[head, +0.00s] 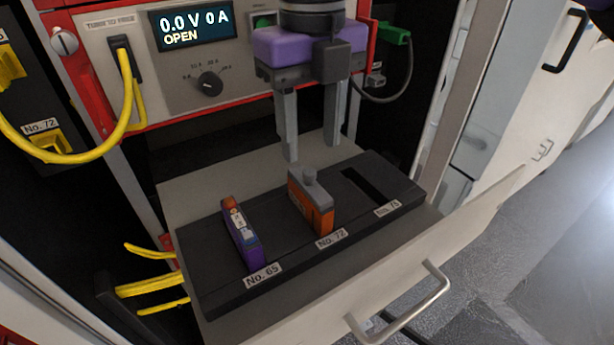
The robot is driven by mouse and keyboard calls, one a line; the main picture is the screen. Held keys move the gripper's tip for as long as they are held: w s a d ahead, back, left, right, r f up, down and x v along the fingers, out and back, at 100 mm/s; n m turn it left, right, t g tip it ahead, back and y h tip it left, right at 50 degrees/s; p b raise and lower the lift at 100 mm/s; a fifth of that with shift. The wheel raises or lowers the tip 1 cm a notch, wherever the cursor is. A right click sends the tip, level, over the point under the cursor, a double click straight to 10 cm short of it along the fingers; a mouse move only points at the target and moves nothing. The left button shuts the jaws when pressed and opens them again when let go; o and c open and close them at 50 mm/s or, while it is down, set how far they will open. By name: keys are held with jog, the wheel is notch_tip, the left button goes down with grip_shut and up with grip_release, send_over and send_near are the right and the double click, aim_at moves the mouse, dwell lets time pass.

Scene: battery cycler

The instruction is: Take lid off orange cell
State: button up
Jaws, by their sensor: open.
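The orange cell (312,211) stands upright in the middle slot of a black rack (285,243), above the label No. 72. My gripper (312,157) is open above and just behind the cell, fingers pointing down. The left finger ends close to the knob in the picture; the right finger is farther back. Nothing shows between the fingers. Whether a finger touches the lid cannot be told.
A purple cell (242,234) stands in the left slot, No. 65. The right slot (364,186) is empty. The rack sits in a pulled-out drawer with a metal handle (400,310). Behind is a panel with a display (193,26), knob and yellow cables (128,95).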

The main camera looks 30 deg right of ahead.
aim_at(309, 171)
notch_tip(309, 171, down, 6)
jog(key=shift+a+f+p, duration=0.15)
jog(key=shift+f+p, duration=0.1)
jog(key=shift+p, duration=0.9)
grip_shut()
